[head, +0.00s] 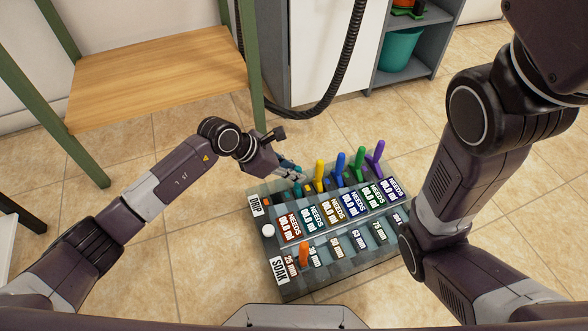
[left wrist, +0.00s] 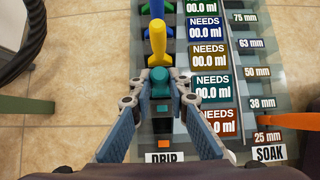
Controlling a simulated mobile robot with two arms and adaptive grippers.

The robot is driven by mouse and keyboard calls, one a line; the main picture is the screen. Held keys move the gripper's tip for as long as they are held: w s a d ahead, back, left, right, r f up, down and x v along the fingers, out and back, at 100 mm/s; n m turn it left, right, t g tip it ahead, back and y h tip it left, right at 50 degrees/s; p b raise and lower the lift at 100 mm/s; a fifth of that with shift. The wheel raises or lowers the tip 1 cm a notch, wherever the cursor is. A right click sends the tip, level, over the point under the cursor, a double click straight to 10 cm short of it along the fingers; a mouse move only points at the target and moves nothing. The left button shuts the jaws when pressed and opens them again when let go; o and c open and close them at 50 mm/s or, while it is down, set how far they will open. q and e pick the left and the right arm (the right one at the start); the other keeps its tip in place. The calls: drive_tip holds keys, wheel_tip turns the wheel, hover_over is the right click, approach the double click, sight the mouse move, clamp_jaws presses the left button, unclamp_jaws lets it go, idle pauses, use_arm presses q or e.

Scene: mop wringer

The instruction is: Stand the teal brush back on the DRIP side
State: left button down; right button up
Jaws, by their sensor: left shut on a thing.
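The teal brush (left wrist: 159,80) is between the fingertips of my left gripper (left wrist: 158,101), which is shut on it. In the head view my left gripper (head: 294,172) is at the back left of the rack (head: 345,268), over the row by the DRIP sign (head: 255,206), just left of the yellow brush (head: 319,176). The teal handle is mostly hidden there by the fingers. I cannot tell whether its lower end is seated. My right gripper is out of view; only its arm shows.
Blue (head: 338,168), green (head: 358,167) and purple (head: 375,158) brushes stand along the DRIP row to the right. An orange brush (head: 303,255) stands on the SOAK side. A wooden-topped table (head: 150,75) is at the back left; a black hose (head: 340,85) hangs behind.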

use_arm(q)
drive_tip(key=c, duration=1.8)
unclamp_jaws()
drive_tip(key=shift+o, duration=0.2)
drive_tip(key=v, duration=1.2)
drive_tip(key=shift+s+f, duration=0.1)
